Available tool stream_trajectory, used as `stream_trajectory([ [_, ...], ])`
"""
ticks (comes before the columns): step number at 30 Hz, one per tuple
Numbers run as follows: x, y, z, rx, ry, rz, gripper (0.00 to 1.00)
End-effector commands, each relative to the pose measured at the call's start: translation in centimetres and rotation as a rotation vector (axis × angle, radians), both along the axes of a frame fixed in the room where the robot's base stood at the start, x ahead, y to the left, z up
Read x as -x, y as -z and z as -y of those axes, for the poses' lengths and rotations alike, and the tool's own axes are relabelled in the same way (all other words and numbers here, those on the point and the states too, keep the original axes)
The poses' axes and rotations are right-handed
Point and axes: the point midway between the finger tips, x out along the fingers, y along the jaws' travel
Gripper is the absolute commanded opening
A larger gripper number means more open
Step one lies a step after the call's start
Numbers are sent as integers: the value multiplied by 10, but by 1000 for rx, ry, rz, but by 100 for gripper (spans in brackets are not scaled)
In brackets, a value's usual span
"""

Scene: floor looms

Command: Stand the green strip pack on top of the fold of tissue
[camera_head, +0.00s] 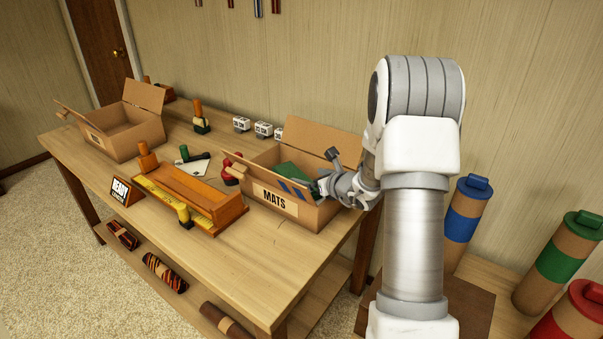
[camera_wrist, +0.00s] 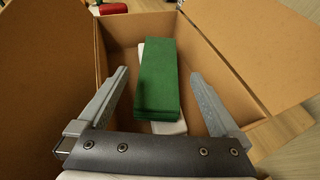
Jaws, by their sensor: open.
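The green strip pack (camera_wrist: 158,78) is inside the cardboard box marked MATS (camera_head: 307,211), with its broad green face toward the wrist camera. The white fold of tissue (camera_wrist: 163,127) shows below its near end and along its left side, so the pack appears to rest on it. I cannot tell whether they touch all along. In the head view a green patch (camera_head: 291,170) of the pack shows in the box. My gripper (camera_wrist: 158,76) is open, with one finger on each side of the pack and gaps to both. In the head view it is at the box's right side (camera_head: 328,172).
The box flaps stand open around my gripper. Another open box (camera_head: 124,137) is at the table's far left. An orange-brown wooden block (camera_head: 190,190) and a READY sign (camera_head: 121,191) are nearer. Small white blocks (camera_head: 262,129) stand behind. The table's front right is clear.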

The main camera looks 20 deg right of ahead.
Motion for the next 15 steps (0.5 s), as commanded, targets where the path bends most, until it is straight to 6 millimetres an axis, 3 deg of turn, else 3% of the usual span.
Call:
stream_trajectory([
  [6,33,-15,7,1,2,0,100],
  [15,44,-19,9,0,0,0,100],
])
